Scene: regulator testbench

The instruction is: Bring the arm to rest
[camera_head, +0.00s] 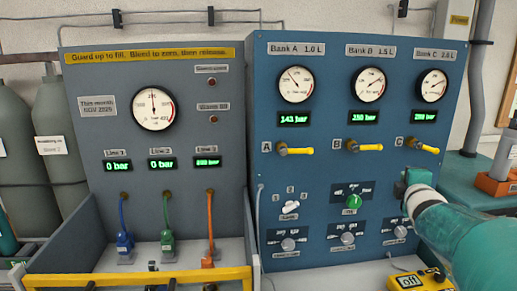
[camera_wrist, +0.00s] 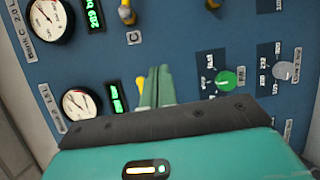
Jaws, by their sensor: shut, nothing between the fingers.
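My teal arm comes in from the lower right of the head view. My gripper (camera_head: 416,178) is in front of the right blue panel (camera_head: 262,100), below the bank C valve with its yellow lever (camera_head: 424,149). In the wrist view my gripper (camera_wrist: 158,88) has its two green fingers together, with nothing between them. A yellow lever tip shows just beside the fingers there; I cannot tell whether they touch. The green knob (camera_head: 354,202) is left of the gripper in the head view and also shows in the wrist view (camera_wrist: 228,80).
Bank A (camera_head: 295,151) and B (camera_head: 365,147) levers stick out rightward. A yellow guard bar (camera_head: 150,279) crosses the left bench, before blue, green and orange hoses (camera_head: 210,230). A yellow "off" device (camera_head: 418,280) lies below my arm. Gas cylinders (camera_head: 60,130) stand at left.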

